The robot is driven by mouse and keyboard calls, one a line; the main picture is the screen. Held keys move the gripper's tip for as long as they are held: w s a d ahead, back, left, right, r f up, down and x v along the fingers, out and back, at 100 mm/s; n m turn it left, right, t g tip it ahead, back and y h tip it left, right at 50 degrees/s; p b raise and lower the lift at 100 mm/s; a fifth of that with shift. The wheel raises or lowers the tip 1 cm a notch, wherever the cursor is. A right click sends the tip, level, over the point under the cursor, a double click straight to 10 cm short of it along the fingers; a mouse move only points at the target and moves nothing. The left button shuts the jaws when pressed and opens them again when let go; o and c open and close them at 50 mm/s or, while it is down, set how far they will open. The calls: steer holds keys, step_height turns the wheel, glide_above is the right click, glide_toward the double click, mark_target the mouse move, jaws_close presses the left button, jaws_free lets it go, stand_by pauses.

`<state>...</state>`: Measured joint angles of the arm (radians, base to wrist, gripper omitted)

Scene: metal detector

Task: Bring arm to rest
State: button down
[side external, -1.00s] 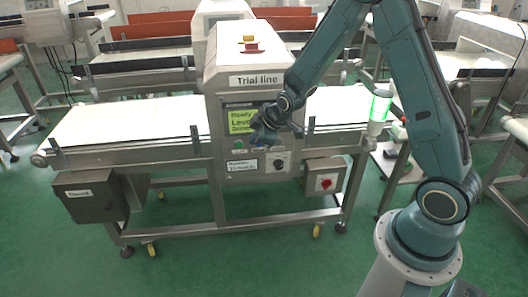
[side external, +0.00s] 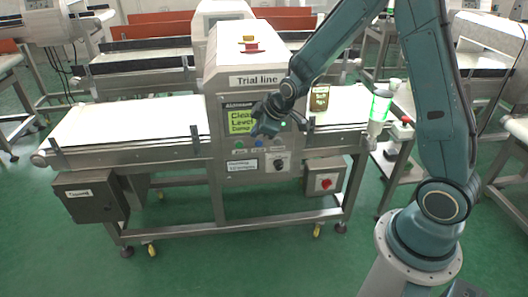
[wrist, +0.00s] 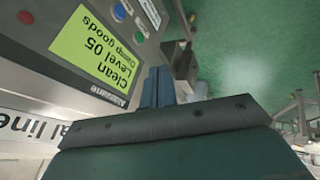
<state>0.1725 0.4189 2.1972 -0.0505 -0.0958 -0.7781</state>
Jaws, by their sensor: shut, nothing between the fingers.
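My gripper (side external: 262,128) hangs in front of the metal detector (side external: 240,65), beside its control panel. It is shut and empty. In the wrist view its fingers (wrist: 158,86) are together, close to the panel face; whether they touch it I cannot tell. The yellow-green screen (side external: 241,121) reads "Clean Level 05 Damp goods" in the wrist view (wrist: 97,48).
A gold-brown jar (side external: 320,97) stands on the conveyor (side external: 345,100) right of the detector. A lit green beacon (side external: 381,105) stands at the conveyor's right end. The left belt (side external: 125,122) is empty. Green floor lies open in front.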

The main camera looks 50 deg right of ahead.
steer(key=s+a+r+m, duration=0.2)
steer(key=s+r, duration=0.4)
steer(key=s, duration=0.3)
steer(key=s+a+r+m+g, duration=0.1)
steer(key=s+a+r+m, duration=0.1)
steer(key=s+r, duration=0.4)
steer(key=s+a+r+m, duration=0.3)
steer(key=s+r, duration=0.3)
steer(key=s, duration=0.8)
steer(key=shift+g+y, duration=0.3)
stand_by(0.7)
